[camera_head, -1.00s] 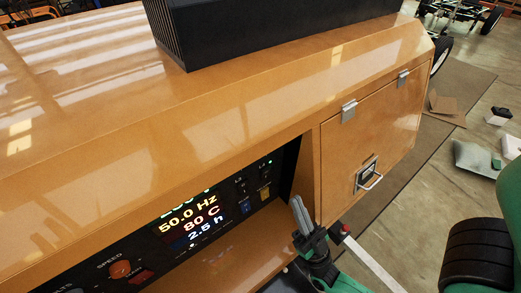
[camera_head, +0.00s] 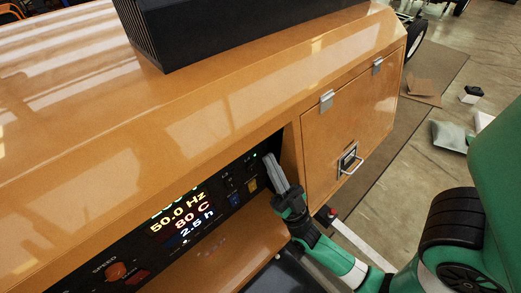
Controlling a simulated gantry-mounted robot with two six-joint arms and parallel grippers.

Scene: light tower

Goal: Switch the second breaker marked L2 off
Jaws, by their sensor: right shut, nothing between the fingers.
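The control panel (camera_head: 130,248) is recessed in the side of the orange housing. Its right end holds small dark switches with a blue piece (camera_head: 234,200) and a yellow piece (camera_head: 251,185) below them. The markings are too small to read, so I cannot tell which breaker is L2 or how its lever stands. My right gripper (camera_head: 270,164) is shut and empty. Its grey fingertips are at the right end of the panel, just right of the yellow piece, and hide part of that corner. I cannot tell whether they touch the panel. My left gripper is not in view.
A lit display (camera_head: 181,217) reads 50.0 Hz, 80 C and 2.5 h. A red knob (camera_head: 116,270) is at the panel's lower left. The orange door (camera_head: 340,115) with a handle (camera_head: 349,160) is right of the recess. A black box (camera_head: 200,35) stands on top.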

